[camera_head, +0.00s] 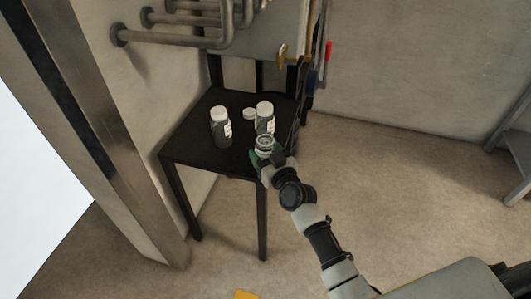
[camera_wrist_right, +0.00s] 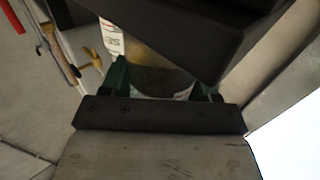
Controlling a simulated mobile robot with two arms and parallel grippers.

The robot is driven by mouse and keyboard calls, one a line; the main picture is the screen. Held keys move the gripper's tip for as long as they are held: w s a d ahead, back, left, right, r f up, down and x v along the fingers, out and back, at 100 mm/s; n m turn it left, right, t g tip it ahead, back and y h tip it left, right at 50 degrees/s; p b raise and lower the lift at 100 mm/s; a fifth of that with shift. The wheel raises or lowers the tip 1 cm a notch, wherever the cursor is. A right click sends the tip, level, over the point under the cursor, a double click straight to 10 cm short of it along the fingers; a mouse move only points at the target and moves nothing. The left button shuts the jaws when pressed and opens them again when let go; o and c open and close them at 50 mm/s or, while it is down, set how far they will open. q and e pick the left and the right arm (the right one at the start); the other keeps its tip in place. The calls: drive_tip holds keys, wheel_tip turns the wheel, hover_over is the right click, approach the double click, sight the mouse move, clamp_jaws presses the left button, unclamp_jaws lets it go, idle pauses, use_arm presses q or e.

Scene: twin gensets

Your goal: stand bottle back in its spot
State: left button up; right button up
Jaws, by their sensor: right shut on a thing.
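My right gripper (camera_head: 263,157) is shut on a bottle (camera_head: 264,142), at the front right edge of a dark stand (camera_head: 195,148). The held bottle's top shows as a clear ring with no white cap on it. In the right wrist view the gripper's green fingers (camera_wrist_right: 160,78) stand either side of the brownish bottle (camera_wrist_right: 165,82), which has a pale label low down. Whether it touches the stand I cannot tell. Two white-capped, labelled bottles stand upright on the stand, one at the left (camera_head: 220,128) and one just behind the held bottle (camera_head: 265,116). My left gripper is not in view.
A small white round lid-like piece (camera_head: 249,113) sits between the two standing bottles. Grey pipes (camera_head: 180,20) run along the wall above the stand. Tools with red and yellow handles hang at its back right (camera_head: 328,50). The stand's front left is clear.

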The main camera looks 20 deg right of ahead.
drive_tip(key=shift+f, duration=0.1)
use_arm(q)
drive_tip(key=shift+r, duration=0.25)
use_arm(e)
drive_tip(key=o, duration=1.1)
drive_tip(key=shift+c, duration=0.2)
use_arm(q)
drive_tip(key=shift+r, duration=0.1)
use_arm(e)
drive_tip(key=s+d+p, duration=0.2)
drive_tip(key=s, duration=1)
drive_tip(key=s+a+f+n+g, duration=0.2)
drive_tip(key=s+a+f+g, duration=0.1)
drive_tip(key=s+f+g, duration=0.45)
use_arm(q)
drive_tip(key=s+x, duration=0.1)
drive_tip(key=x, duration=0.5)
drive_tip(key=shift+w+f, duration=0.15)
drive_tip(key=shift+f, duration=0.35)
use_arm(e)
drive_tip(key=s+d+f+m+g+h, duration=0.1)
drive_tip(key=s+d+f+g, duration=0.1)
drive_tip(key=s, duration=0.4)
drive_tip(key=s+d+f+m+g+h, duration=0.1)
drive_tip(key=s+d+f+g+h, duration=0.1)
drive_tip(key=s+f+g, duration=0.2)
drive_tip(key=s+g, duration=0.1)
drive_tip(key=s, duration=0.2)
drive_tip(key=shift+f, duration=0.35)
drive_tip(key=shift+d, duration=0.1)
